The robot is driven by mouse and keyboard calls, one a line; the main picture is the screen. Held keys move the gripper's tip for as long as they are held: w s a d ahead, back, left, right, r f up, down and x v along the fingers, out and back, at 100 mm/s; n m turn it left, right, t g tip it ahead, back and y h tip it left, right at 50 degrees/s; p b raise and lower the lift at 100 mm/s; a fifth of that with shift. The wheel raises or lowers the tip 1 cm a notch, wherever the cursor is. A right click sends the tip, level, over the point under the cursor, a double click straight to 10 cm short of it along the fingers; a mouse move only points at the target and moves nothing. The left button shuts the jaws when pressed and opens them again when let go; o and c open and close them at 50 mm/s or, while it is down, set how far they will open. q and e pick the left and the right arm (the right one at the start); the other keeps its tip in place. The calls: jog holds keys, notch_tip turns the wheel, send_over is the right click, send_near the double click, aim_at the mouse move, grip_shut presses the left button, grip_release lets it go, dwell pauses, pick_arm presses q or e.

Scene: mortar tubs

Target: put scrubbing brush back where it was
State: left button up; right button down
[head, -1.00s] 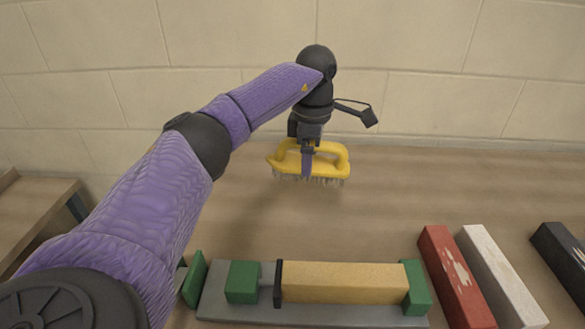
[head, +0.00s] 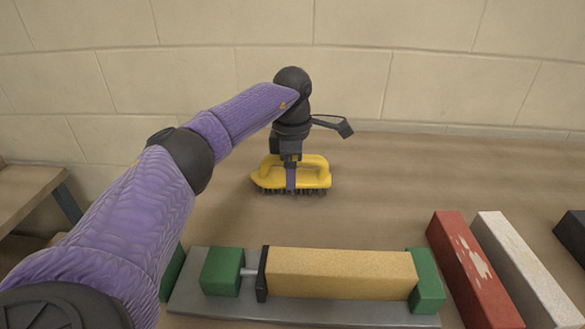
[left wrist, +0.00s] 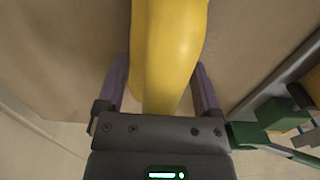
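The yellow scrubbing brush (head: 312,181) with dark bristles is upright, bristles down, at the back middle of the table in the head view. Its bristles are at or just above the tabletop; I cannot tell whether they touch. In the left wrist view the yellow handle (left wrist: 168,60) runs between the two purple fingers (left wrist: 160,85). My right gripper is not in view.
A grey fixture (head: 190,305) with green end blocks and a tan block (head: 340,273) lies in front of the brush. Red (head: 475,270), white (head: 525,272) and dark (head: 573,240) blocks lie to the right. The table around the brush is clear. A wall stands behind.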

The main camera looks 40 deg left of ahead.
pick_arm(q)
jog(key=shift+o, duration=0.9)
jog(key=shift+r, duration=0.2)
notch_tip(320, 180, up, 12)
jog(key=p, duration=0.5)
jog(key=shift+f+p, duration=0.15)
jog(key=shift+p, duration=0.25)
